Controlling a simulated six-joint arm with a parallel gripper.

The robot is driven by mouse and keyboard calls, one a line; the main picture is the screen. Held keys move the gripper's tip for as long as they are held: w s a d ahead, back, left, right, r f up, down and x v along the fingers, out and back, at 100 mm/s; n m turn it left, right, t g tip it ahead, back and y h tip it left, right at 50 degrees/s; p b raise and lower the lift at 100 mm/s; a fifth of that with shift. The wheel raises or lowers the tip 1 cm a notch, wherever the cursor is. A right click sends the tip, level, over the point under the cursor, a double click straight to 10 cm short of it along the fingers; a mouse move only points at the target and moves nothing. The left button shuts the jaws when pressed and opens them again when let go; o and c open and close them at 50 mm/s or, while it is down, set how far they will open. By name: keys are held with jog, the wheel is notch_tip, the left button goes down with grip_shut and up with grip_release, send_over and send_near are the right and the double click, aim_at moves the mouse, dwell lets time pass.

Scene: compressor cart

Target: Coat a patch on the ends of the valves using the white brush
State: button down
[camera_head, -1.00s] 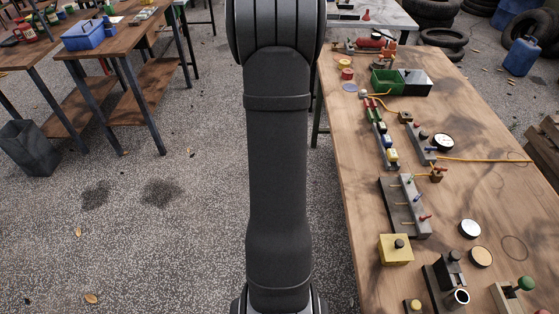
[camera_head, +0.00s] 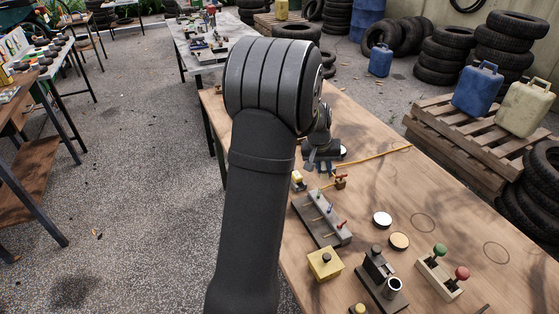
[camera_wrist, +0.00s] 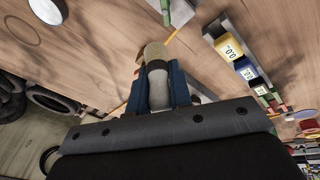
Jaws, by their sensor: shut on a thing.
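My gripper (camera_wrist: 152,90) has blue fingers shut on a brush (camera_wrist: 154,52) with a pale, whitish body and a tan tip, which points to the top of the wrist view. In the head view my gripper (camera_head: 322,165) is low over the bench, partly hidden by my arm. A grey block (camera_head: 323,222) with small valves, with green, blue and red handles, lies nearer on the bench.
Blocks with yellow (camera_wrist: 230,47) and blue faces line the right of the wrist view. An orange cable (camera_head: 385,157) crosses the bench. Nearer stand a yellow box (camera_head: 325,265), round discs (camera_head: 382,219) and a green-knobbed lever (camera_head: 440,250). The bench's right side is mostly clear.

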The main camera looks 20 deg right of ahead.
jog(key=s+d+f+m+g, duration=0.1)
jog(key=s+d+m, duration=0.1)
jog(key=s+d, duration=1.25)
send_over(384, 214)
jog(key=a, duration=0.1)
jog(key=shift+a+f, duration=0.1)
jog(key=shift+f, duration=3)
jog(key=shift+f+g, duration=0.3)
jog(key=shift+f, duration=0.4)
notch_tip(384, 214, up, 7)
jog(key=shift+r, duration=0.1)
